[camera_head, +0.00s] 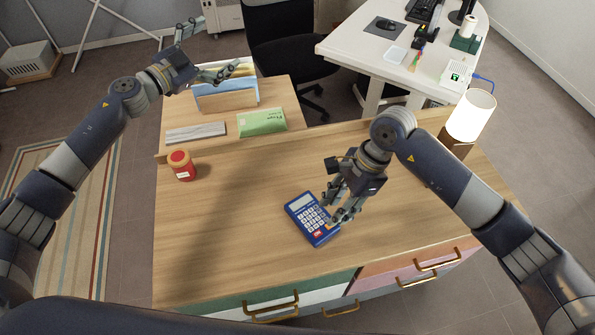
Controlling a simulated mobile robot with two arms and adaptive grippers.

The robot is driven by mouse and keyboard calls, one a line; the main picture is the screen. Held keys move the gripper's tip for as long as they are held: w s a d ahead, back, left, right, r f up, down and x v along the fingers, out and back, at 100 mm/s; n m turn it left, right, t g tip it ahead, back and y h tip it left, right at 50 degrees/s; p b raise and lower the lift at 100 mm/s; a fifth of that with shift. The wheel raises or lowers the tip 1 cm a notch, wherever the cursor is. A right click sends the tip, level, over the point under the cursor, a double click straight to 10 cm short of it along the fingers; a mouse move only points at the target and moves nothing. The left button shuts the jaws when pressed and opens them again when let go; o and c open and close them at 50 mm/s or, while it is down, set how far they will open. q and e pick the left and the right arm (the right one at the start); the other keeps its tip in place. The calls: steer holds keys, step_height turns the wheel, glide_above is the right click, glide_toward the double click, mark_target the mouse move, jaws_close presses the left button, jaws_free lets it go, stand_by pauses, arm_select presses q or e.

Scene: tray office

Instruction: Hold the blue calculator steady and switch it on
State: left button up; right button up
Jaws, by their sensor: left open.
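The blue calculator (302,213) lies flat on the wooden desk, with light keys, a pale display at its far end and a red-orange key near its front end. My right gripper (334,209) is right over the calculator's right edge, and its fingers hide part of that side. I cannot tell whether the fingers touch it or how far apart they are. My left gripper (222,48) is open and empty, raised above the back left of the desk, far from the calculator.
A red jar (182,166) stands at the desk's left. A grey keyboard-like bar (196,132), a green box (262,122) and a file holder (226,100) are on the raised back shelf. A lit lamp (471,116) stands at the right. The desk left of the calculator is clear.

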arm_select(q)
steer(key=s+d+r+m+g+h, duration=0.3)
steer(key=d+r+m, duration=0.1)
steer(key=d+r, duration=0.35)
steer(key=s+d+r+m+g+h, duration=0.35)
steer(key=d+r, duration=0.25)
steer(key=d, duration=0.2)
steer(key=s+d+f+m+g+y, duration=0.3)
steer(key=s+d+f+m+g, duration=0.3)
steer(key=d, duration=0.3)
steer(key=g+y, duration=0.3)
steer(key=y, duration=1.1)
glide_toward(297, 198)
steer(key=shift+m+t+h, duration=0.25)
steer(key=f, duration=0.9)
steer(key=shift+s+a, duration=0.15)
steer(key=shift+s, duration=0.05)
